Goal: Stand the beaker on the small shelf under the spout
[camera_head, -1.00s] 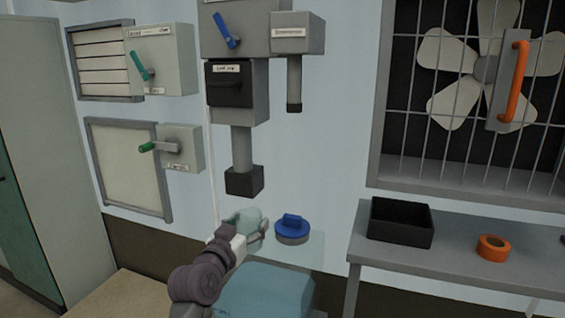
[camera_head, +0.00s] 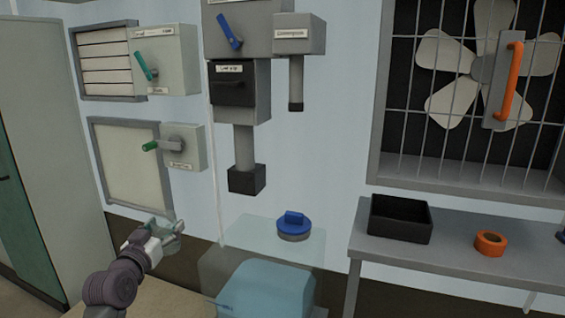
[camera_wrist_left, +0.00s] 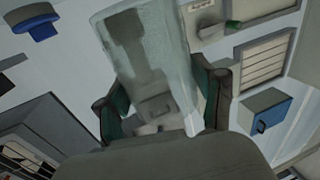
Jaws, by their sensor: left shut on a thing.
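My left gripper (camera_head: 158,240) is shut on the clear, pale green beaker (camera_head: 172,236), at lower left in the head view. The beaker looks tilted there, and its outline is partly hidden by the fingers. In the left wrist view the beaker (camera_wrist_left: 150,65) stands large and see-through between the two fingers. A grey downpipe with a black block end (camera_head: 246,180) hangs to the upper right of the gripper. A shorter grey pipe (camera_head: 296,82) hangs further right. I cannot tell a small shelf apart under either pipe. My right gripper is not in view.
A grey bench (camera_head: 450,242) carries a black bin (camera_head: 400,220) and an orange ring (camera_head: 490,243). Switch boxes with green handles (camera_head: 180,145) are on the wall above the gripper.

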